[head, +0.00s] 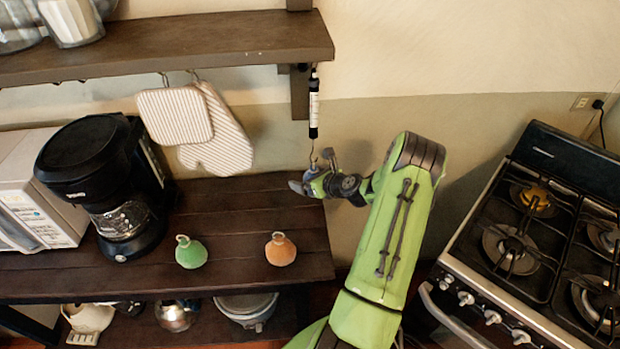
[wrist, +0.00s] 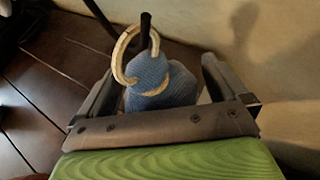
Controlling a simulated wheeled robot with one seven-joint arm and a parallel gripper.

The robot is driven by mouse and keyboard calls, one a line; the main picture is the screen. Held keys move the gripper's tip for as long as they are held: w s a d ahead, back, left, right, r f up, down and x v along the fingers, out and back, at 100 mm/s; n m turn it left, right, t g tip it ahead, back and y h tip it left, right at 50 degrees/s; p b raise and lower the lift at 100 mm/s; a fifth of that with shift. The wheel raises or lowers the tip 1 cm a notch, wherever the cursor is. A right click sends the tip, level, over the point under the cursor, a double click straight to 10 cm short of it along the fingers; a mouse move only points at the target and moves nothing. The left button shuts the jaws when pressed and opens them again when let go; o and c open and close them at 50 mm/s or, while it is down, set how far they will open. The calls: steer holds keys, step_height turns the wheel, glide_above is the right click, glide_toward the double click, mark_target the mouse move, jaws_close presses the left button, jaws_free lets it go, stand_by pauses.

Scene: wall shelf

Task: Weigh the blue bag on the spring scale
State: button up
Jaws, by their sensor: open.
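The spring scale (head: 314,108), a slim black-and-white tube, hangs from the right end of the wall shelf with its hook below. The blue bag (wrist: 160,82) has a pale ring (wrist: 118,58) at its neck. In the wrist view a dark rod, apparently the scale's hook (wrist: 147,32), reaches the ring and seems to pass through it; I cannot be sure it bears the bag. My gripper (head: 312,180) is just below the scale. Its fingers are apart on either side of the bag, with a gap at the right. In the head view my gripper mostly hides the bag.
A green bag (head: 190,253) and an orange bag (head: 281,250) stand on the dark wooden table (head: 235,215). A coffee maker (head: 100,180) and a microwave (head: 35,200) are at the left. Oven mitts (head: 215,130) hang under the shelf (head: 170,45). A stove (head: 530,240) is at the right.

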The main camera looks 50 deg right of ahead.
steer(key=shift+c, duration=0.2)
steer(key=c, duration=1.2)
steer(key=shift+s+d+r+p, duration=0.1)
steer(key=shift+s+r+p, duration=0.05)
steer(key=shift+r+p, duration=0.5)
steer(key=shift+r+p, duration=0.5)
